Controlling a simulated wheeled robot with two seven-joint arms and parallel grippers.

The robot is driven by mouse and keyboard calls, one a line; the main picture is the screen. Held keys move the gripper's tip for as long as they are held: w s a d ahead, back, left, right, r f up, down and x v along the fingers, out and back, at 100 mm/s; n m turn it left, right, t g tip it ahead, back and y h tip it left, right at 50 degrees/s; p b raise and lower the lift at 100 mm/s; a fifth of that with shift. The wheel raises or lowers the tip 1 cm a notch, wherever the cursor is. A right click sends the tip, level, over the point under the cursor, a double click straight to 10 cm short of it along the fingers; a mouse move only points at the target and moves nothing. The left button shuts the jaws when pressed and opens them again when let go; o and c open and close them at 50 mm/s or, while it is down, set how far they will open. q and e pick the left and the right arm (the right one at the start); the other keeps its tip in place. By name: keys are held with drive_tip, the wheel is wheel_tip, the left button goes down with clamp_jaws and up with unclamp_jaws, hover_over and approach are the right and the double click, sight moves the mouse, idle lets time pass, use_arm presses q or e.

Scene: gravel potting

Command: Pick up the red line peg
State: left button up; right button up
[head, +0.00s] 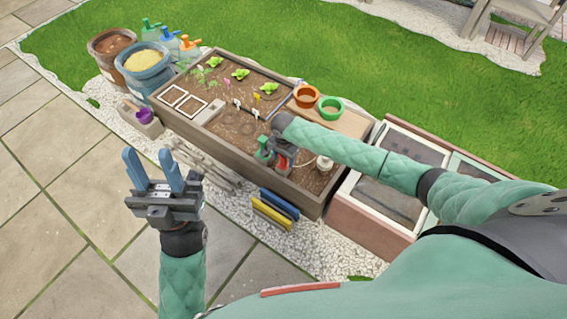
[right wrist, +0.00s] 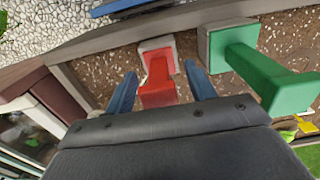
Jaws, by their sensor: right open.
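The red line peg (right wrist: 158,82) stands in the soil of the wooden planter bed, between the two blue fingers of my right gripper (right wrist: 160,70). The fingers are apart, with a gap visible on both sides of the peg. In the head view the red peg (head: 283,162) shows partly under the right gripper, whose fingertips are hard to make out there. A green peg (right wrist: 255,70) stands beside it; it also shows in the head view (head: 263,151). My left gripper (head: 154,172) is open and empty above the paving, left of the bed.
The planter bed's wooden rim (head: 200,143) runs close to the pegs. A white spool-like item (head: 324,163) is right of them. Orange (head: 305,96) and green (head: 331,107) pots sit at the bed's far right. Blue and yellow tools (head: 273,212) lean outside the front wall.

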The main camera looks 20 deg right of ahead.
drive_tip(key=shift+f, duration=0.15)
drive_tip(key=c, duration=0.9)
